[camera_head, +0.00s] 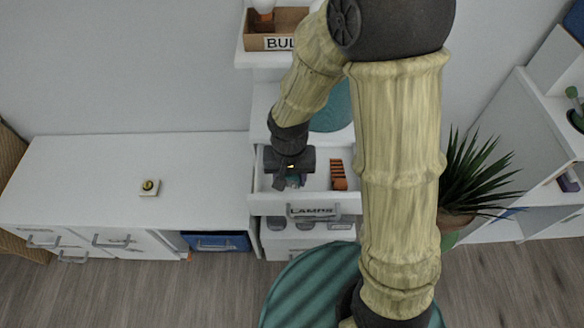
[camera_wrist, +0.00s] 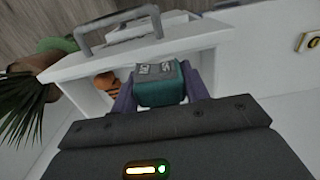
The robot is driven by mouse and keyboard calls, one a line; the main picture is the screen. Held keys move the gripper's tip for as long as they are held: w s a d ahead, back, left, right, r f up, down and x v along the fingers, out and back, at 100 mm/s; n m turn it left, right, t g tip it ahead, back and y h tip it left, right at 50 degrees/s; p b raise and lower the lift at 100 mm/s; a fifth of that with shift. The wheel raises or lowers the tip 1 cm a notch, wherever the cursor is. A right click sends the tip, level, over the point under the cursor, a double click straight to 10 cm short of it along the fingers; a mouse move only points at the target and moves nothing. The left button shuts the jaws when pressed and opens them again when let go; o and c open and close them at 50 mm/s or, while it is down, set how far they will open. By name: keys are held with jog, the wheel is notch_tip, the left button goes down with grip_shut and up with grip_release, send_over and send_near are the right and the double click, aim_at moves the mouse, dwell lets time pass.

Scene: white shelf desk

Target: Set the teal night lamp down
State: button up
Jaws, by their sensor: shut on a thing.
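The teal night lamp (camera_wrist: 160,88) is a small block with a grey marked face. It sits between the purple fingers of my gripper (camera_wrist: 160,94) in the wrist view, and the gripper is shut on it. In the head view my gripper (camera_head: 291,183) is over the left part of the open drawer labelled LAMPS (camera_head: 312,210), and the lamp is mostly hidden there. The drawer (camera_wrist: 85,70) also shows in the wrist view, around and behind the lamp. I cannot tell whether the lamp touches the drawer floor.
An orange-brown striped item (camera_head: 338,175) lies in the drawer's right part. A white cabinet (camera_head: 90,170) with a small yellow-knobbed plate (camera_head: 149,187) is at left. A box labelled BUL (camera_head: 285,42) stands above. A potted plant (camera_head: 465,185) is at right.

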jog(key=w, duration=1)
notch_tip(320, 180, down, 8)
jog(key=shift+d+r+b, duration=0.15)
jog(key=shift+r+b, duration=0.05)
jog(key=shift+b, duration=0.85)
jog(key=shift+f, duration=0.4)
jog(key=shift+f+b, duration=0.45)
jog(key=shift+f, duration=1.3)
jog(key=shift+f, duration=0.15)
jog(key=o, duration=1)
